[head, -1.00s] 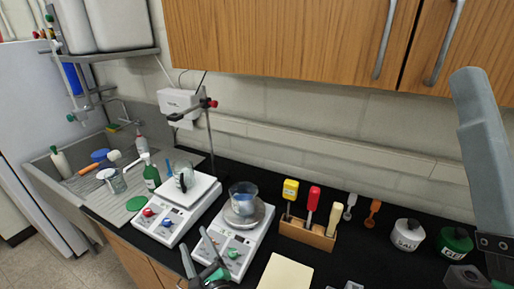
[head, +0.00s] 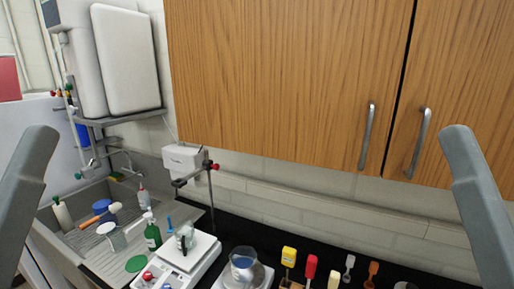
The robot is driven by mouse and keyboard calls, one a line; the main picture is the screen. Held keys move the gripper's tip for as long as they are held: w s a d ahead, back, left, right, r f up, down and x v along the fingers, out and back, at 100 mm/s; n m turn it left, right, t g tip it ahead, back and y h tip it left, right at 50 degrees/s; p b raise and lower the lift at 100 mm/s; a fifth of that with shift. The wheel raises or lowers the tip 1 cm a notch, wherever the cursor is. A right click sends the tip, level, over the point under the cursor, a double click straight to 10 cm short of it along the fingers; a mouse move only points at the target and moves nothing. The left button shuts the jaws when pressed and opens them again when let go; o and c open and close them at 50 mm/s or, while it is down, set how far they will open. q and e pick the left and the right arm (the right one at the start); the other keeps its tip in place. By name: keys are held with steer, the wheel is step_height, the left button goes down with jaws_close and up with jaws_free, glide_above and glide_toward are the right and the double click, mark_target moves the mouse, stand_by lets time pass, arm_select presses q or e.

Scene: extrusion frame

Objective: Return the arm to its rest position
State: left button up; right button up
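My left arm (head: 27,195) rises as a grey link at the left edge of the head view. My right arm (head: 478,200) rises as a grey link at the right edge. Both stand apart from the counter objects. Neither gripper is in the frame, so I cannot see their fingers or whether they hold anything.
Wooden cabinets (head: 290,80) fill the upper wall. Below are a hotplate with a beaker (head: 186,236), a second beaker (head: 243,266) on a plate, and yellow (head: 288,257) and red (head: 310,267) handled tools. A sink (head: 75,215) and green bottle (head: 152,235) are at left.

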arm_select(q)
step_height(320, 180, up, 15)
steer(key=p, duration=1.1)
arm_select(e)
step_height(320, 180, up, 15)
